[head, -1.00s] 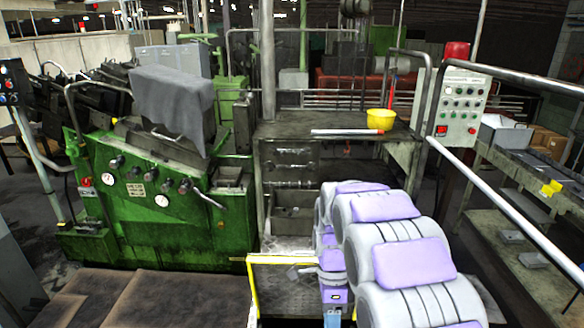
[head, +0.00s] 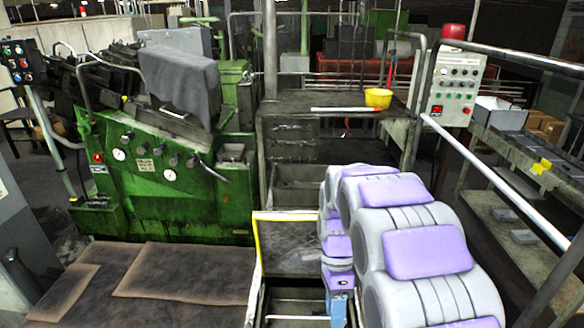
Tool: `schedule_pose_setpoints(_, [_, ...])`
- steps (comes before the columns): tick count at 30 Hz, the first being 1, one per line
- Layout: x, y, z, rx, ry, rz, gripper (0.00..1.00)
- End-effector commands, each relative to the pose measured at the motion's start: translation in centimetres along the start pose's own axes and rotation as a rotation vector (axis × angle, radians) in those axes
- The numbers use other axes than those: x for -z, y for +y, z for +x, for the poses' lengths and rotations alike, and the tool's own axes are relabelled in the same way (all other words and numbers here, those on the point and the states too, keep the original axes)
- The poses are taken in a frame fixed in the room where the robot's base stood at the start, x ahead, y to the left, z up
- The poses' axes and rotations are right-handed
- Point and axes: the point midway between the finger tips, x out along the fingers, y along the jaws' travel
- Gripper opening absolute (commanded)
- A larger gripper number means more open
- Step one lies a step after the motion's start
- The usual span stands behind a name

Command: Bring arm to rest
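My arm, with grey rounded links and purple pads, fills the lower right of the head view. It is folded, with its links close together. My gripper is not clearly visible; a blue part of my arm shows at the bottom, and whatever lies below it is cut off by the frame edge. Nothing held can be seen.
A green machine (head: 165,185) with a grey cloth (head: 180,85) stands at left. A workbench (head: 285,110) with a yellow bucket (head: 378,98) is behind my arm. A control box (head: 455,88), a metal railing (head: 510,185) and shelves (head: 500,200) are at right. Brown mats (head: 180,270) cover the floor at lower left.

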Motion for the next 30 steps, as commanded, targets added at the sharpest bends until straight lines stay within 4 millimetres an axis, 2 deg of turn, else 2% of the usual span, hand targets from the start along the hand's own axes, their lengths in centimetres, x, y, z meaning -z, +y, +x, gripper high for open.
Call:
schedule_pose_setpoints(10, [0.9,3.3,2.1,0.046,0.009,-0.223,0.38])
schedule_pose_setpoints(14, [1.3,5.3,3.9,0.071,0.019,-0.37,0.38])
schedule_pose_setpoints(23, [2.5,11.0,9.9,0.139,0.074,-0.8,0.38])
schedule_pose_setpoints(30, [3.1,14.9,16.1,0.175,0.141,-1.148,0.38])
